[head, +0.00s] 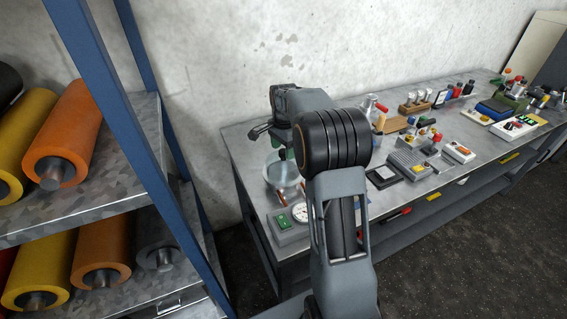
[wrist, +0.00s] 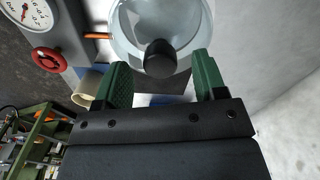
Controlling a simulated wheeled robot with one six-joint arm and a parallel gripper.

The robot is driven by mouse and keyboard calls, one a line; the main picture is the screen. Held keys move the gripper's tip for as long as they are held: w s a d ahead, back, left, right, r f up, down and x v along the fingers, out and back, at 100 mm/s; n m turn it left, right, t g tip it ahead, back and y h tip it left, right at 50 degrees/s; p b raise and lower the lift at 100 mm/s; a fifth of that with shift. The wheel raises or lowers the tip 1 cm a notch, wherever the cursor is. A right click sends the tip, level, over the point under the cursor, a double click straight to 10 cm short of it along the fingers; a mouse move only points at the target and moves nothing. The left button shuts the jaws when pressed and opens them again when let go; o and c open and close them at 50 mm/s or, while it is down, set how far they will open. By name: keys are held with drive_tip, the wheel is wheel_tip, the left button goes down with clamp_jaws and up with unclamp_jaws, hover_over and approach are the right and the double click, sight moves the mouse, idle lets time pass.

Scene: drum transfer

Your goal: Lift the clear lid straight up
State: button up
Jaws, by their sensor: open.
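The clear lid (wrist: 192,22) is a round, see-through dome with a black knob (wrist: 159,58) at its centre, seen in the wrist view. My gripper (wrist: 161,66) is open, its green fingers on either side of the knob with gaps showing; I see no contact. In the head view, a clear round vessel (head: 284,176) stands at the near left end of the bench, below my gripper (head: 281,152). My arm hides part of that area, and I cannot separate the lid from the vessel there.
A metal bench (head: 240,150) carries several instruments to the right. A blue-framed rack (head: 105,95) with coloured rolls stands left. The wall is close behind.

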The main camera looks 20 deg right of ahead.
sight(284, 162)
drive_tip(key=shift+f, duration=1.25)
clamp_jaws()
